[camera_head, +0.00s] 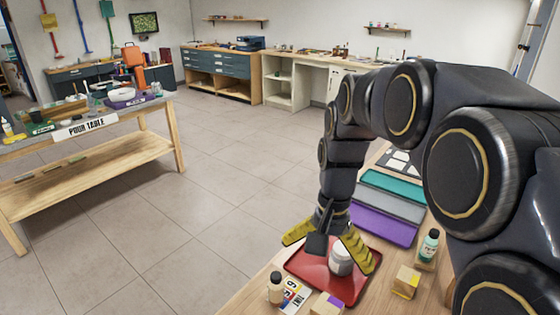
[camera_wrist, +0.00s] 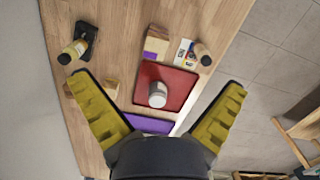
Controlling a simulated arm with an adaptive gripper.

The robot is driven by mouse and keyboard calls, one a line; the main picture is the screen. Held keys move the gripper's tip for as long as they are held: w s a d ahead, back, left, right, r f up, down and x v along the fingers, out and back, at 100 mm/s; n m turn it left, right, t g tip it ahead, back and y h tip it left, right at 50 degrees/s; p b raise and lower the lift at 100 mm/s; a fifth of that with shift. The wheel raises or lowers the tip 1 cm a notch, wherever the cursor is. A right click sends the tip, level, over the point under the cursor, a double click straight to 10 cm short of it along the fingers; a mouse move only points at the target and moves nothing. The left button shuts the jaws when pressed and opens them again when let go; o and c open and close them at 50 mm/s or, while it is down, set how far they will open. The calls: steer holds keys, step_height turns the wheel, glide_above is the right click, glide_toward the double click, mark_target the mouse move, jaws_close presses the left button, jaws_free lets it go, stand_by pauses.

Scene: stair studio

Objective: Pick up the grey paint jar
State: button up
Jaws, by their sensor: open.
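A small pale grey-white jar (camera_head: 341,262) stands upright on a red tray (camera_head: 303,263) on the wooden workbench. In the wrist view the jar (camera_wrist: 157,94) stands near the middle of the red tray (camera_wrist: 180,82), between my spread fingers. My gripper (camera_head: 328,254) has yellow ridged fingers and is open and empty. It hangs over the tray, and in the head view its right finger passes close beside the jar. In the wrist view the jar lies ahead of the open gripper (camera_wrist: 160,86), apart from both fingers.
Beside the tray are a dark-capped bottle (camera_head: 275,289), a number card (camera_head: 294,294) and a purple-marked block (camera_head: 328,304). A wooden block (camera_head: 406,282) and a teal bottle (camera_head: 429,246) stand to the right. A purple mat (camera_head: 383,224) lies behind the tray. A pour table (camera_head: 110,145) is across the floor.

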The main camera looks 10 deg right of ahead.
steer(key=w+d+f+m, duration=0.2)
steer(key=w+m, duration=0.1)
steer(key=w, duration=0.5)
steer(key=m+t, duration=0.1)
steer(key=m, duration=0.9)
glide_above(344, 247)
steer(key=shift+h, duration=0.3)
steer(key=f, duration=1.6)
steer(key=shift+w+a+f, duration=0.1)
steer(key=shift+w+a, duration=0.05)
steer(key=shift+a, duration=0.2)
steer(key=shift+d+f, duration=0.15)
steer(key=shift+f, duration=0.55)
steer(key=f, duration=0.6)
steer(key=shift+s+d+f, duration=0.2)
steer(key=shift+f, duration=0.15)
steer(key=c, duration=1.2)
